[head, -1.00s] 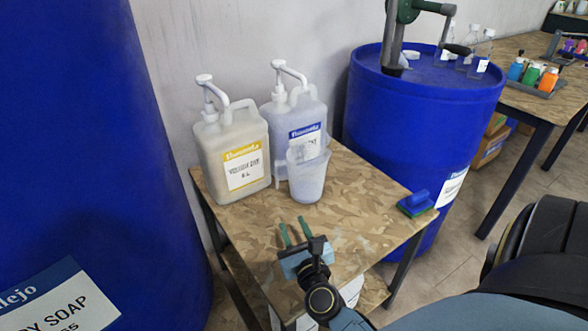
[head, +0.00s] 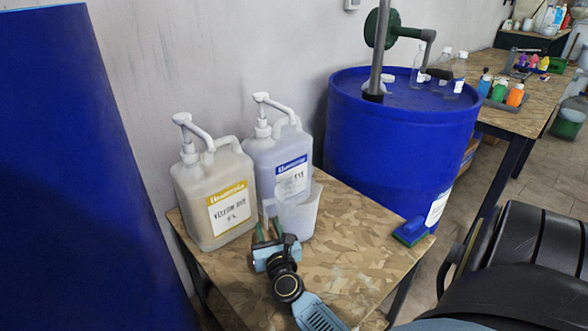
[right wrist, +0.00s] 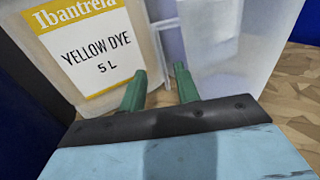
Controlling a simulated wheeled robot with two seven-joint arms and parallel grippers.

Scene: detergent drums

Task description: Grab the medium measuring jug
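The measuring jug (head: 298,215), a translucent pale jug, stands upright on the small wooden table, in front of the blue-labelled pump bottle. Its handle side faces left, toward my right gripper. My right gripper (head: 267,230) is low over the table at the jug's left, with its two green fingers apart. In the right wrist view the jug body (right wrist: 228,45) fills the upper right, and the open fingers (right wrist: 160,85) point at the handle area. I see nothing held between them. I cannot tell whether a finger touches the jug. My left gripper is not in view.
A yellow-dye pump bottle (head: 215,195) stands close left of the gripper, and a blue-labelled pump bottle (head: 278,160) behind the jug. A blue drum (head: 395,145) stands behind. The front tabletop is clear.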

